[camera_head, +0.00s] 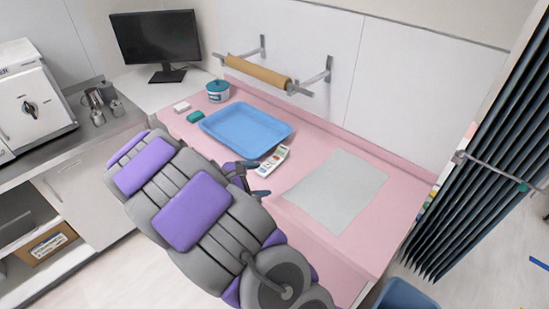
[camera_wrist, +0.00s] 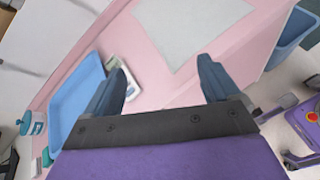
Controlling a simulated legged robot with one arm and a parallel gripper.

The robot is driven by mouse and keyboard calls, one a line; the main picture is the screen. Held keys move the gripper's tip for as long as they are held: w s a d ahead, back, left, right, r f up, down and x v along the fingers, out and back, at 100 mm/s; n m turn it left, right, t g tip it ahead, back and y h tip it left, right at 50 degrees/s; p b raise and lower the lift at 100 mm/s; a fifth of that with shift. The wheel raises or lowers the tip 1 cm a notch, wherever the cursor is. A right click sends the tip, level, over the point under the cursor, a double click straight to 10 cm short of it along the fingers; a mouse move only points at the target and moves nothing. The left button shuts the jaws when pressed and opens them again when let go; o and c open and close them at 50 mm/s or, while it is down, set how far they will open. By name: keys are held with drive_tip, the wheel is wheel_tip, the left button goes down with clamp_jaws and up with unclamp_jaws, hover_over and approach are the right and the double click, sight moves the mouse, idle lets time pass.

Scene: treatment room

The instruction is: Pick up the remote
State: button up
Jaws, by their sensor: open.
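The remote (camera_head: 272,162) is a white handset with small coloured buttons. It lies on the pink counter (camera_head: 300,163), beside the lower right edge of the blue tray. In the wrist view the remote (camera_wrist: 131,84) is partly hidden behind the left finger. My gripper (camera_head: 263,178) is open, its fingers close to the remote in the head view. In the wrist view the space between my gripper's fingers (camera_wrist: 161,62) shows only bare pink counter and part of a grey sheet, and the remote is off to the left.
The blue tray (camera_head: 245,128) is empty. A grey sheet (camera_head: 336,190) lies flat to the right. A lidded teal-and-white pot (camera_head: 218,91) and a green item (camera_head: 195,117) stand behind left. A wall-mounted paper roll (camera_head: 258,73) overhangs the back. A dark pleated curtain (camera_head: 480,150) hangs right.

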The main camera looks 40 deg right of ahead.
drive_tip(key=w+f+n+t+h+p, duration=0.1)
drive_tip(key=w+f+n+t, duration=0.1)
drive_tip(key=w+f+n, duration=0.25)
drive_tip(key=n+t+p, duration=0.1)
drive_tip(key=n+t, duration=0.1)
drive_tip(key=n, duration=0.2)
approach(262, 169)
drive_tip(key=x, duration=0.1)
drive_tip(key=b+x, duration=0.1)
drive_tip(key=x, duration=0.1)
drive_tip(key=s+b+x, duration=0.1)
drive_tip(key=x, duration=0.1)
drive_tip(key=shift+d+f, duration=0.1)
drive_tip(key=shift+f, duration=0.2)
drive_tip(key=d, duration=0.1)
drive_tip(key=w+d+f, duration=0.1)
drive_tip(key=d+b, duration=0.1)
drive_tip(key=shift+w+d+f, duration=0.2)
drive_tip(key=shift+w+d, duration=0.1)
drive_tip(key=shift+d, duration=0.05)
drive_tip(key=shift+d+f, duration=0.15)
drive_tip(key=shift+d, duration=0.5)
drive_tip(key=shift+c, duration=0.3)
drive_tip(key=shift+a, duration=0.1)
drive_tip(key=c, duration=1.1)
